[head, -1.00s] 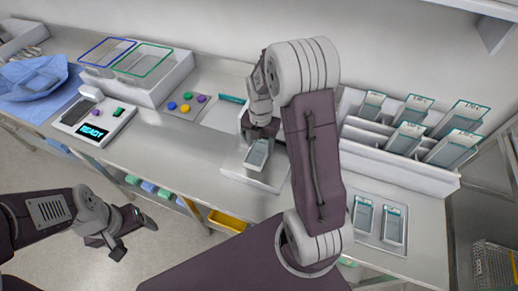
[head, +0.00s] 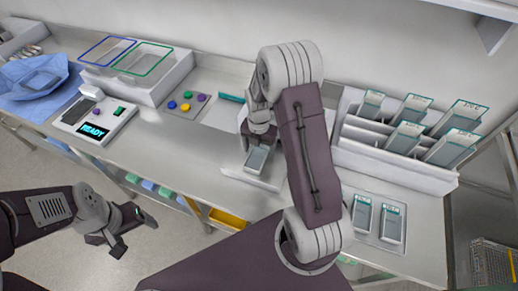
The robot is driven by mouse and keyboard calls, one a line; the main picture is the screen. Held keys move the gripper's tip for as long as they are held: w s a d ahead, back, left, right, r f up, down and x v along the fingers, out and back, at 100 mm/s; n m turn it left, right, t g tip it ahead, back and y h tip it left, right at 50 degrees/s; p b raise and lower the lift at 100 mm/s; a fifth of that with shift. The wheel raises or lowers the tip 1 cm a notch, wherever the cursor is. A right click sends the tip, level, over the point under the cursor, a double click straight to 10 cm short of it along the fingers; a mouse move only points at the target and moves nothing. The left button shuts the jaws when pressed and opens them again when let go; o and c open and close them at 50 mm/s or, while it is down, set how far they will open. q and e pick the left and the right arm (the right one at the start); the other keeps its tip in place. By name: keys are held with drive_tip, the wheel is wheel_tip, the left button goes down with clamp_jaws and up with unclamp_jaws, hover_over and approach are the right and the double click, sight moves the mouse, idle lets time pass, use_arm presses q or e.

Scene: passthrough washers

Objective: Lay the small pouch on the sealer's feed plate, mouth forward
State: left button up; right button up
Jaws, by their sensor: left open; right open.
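A small pouch (head: 257,159) with a grey face and pale edges lies over the white feed plate (head: 262,181) of the sealer, near the middle of the counter. My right gripper (head: 260,139) is open, just above the far end of this pouch. My arm hides much of the sealer body and the pouch's far end. I cannot tell which end is the mouth or whether the fingers touch it. My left gripper (head: 130,232) is open and empty, low at the left in front of the counter.
Two pouches (head: 391,224) lie on a tray at the right front. A white rack (head: 400,160) holds several larger pouches behind them. At the left are a device reading READY (head: 95,130), framed baskets (head: 142,62), a blue cloth (head: 35,78) and colored caps (head: 187,101). Counter left of the feed plate is clear.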

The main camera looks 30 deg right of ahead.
sight(259, 152)
drive_tip(key=shift+r, duration=0.1)
wheel_tip(259, 152, up, 12)
drive_tip(key=s+a+f+m, duration=0.1)
drive_tip(key=s+m, duration=0.3)
drive_tip(key=m, duration=0.5)
drive_tip(key=s+a+f+m, duration=0.2)
drive_tip(key=s+a+m, duration=0.2)
drive_tip(key=m, duration=0.4)
drive_tip(key=s+a+f+m+t, duration=0.1)
drive_tip(key=s+m, duration=0.3)
drive_tip(key=m, duration=0.5)
drive_tip(key=shift+s+a+f+m+b, duration=0.3)
drive_tip(key=shift+s+a+b, duration=0.1)
drive_tip(key=shift+a, duration=0.35)
